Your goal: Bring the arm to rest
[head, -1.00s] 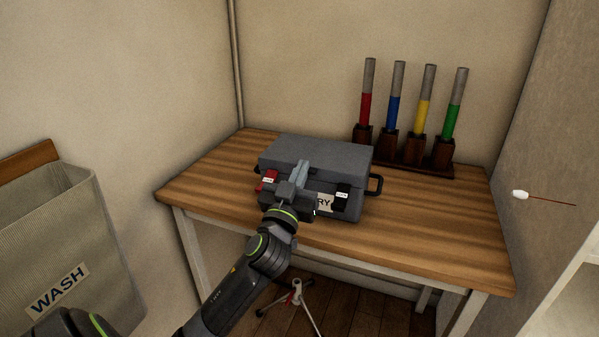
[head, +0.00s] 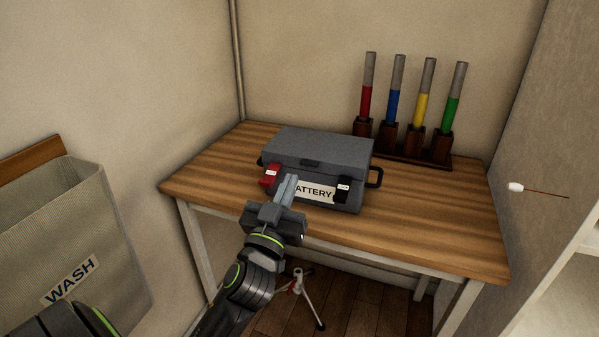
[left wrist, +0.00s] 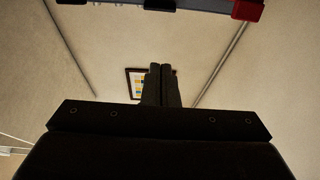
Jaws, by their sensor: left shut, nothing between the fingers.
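My left gripper (head: 289,185) is in front of the grey battery box (head: 325,149), its shut fingers pointing up towards the box's front. No object shows between the fingers, which also stand together in the left wrist view (left wrist: 161,86). The box sits on the wooden table with its lid down. It has a red clip (head: 270,175) and a black clip (head: 343,190) on its front and a partly covered BATTERY label (head: 316,191). I cannot tell from the head view how far the fingertips are from the box. My right gripper is not in view.
A dark rack (head: 412,158) with red, blue, yellow and green tubes stands at the table's back right. A WASH bag (head: 75,230) hangs on the left wall. A small tripod (head: 312,300) stands under the wooden table (head: 440,220), whose right side is clear.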

